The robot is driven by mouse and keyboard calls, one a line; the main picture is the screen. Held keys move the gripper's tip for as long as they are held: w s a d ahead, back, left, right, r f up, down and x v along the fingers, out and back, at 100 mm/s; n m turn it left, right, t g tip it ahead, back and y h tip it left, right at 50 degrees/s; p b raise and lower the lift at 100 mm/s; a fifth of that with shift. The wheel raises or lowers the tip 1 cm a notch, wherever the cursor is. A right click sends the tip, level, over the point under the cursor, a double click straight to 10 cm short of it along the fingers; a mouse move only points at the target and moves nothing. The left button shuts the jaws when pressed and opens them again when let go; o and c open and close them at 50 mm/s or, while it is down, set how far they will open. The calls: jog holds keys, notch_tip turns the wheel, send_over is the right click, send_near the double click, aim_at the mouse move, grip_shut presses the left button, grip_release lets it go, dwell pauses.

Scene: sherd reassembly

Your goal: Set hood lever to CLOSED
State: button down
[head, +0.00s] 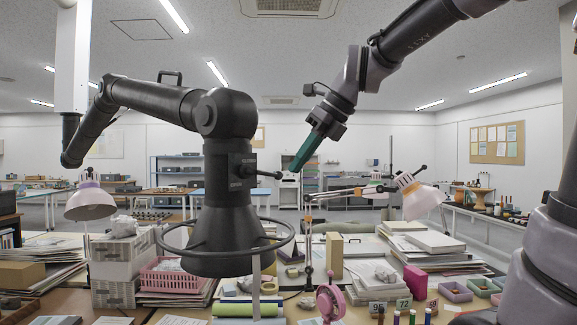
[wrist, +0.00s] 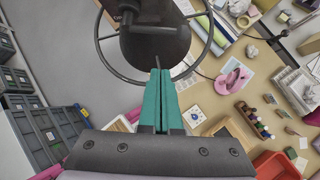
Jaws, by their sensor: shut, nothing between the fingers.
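The black extraction hood (head: 236,225) hangs from its jointed duct arm, with a wire ring around its flared mouth. Its hood lever (head: 265,176) is a thin dark rod with a small knob, sticking out to the right, roughly level. Small lettering sits above and below the lever's pivot; it is too small to read surely. My gripper (head: 292,170) has teal fingers, shut and empty, with the tips just right of the knob. I cannot tell whether they touch it. In the wrist view, the shut fingertips (wrist: 159,72) point at the hood (wrist: 155,45), a thin rod just beyond them.
Below the hood is a crowded bench with a pink basket (head: 173,276), paper stacks, a green roll (head: 248,310) and a pink magnifier-like stand (head: 329,302). A lamp (head: 417,196) stands to the right. The air right of the lever is free apart from my arm.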

aim_at(272, 175)
jog(key=x, duration=0.9)
jog(key=shift+w+r, duration=0.25)
jog(key=shift+r, duration=0.75)
jog(key=shift+w+r, duration=0.2)
jog(key=shift+r, duration=0.85)
jog(key=shift+w+a+r+t+h, duration=0.1)
jog(key=shift+r+t+h, duration=0.25)
jog(key=shift+r, duration=0.55)
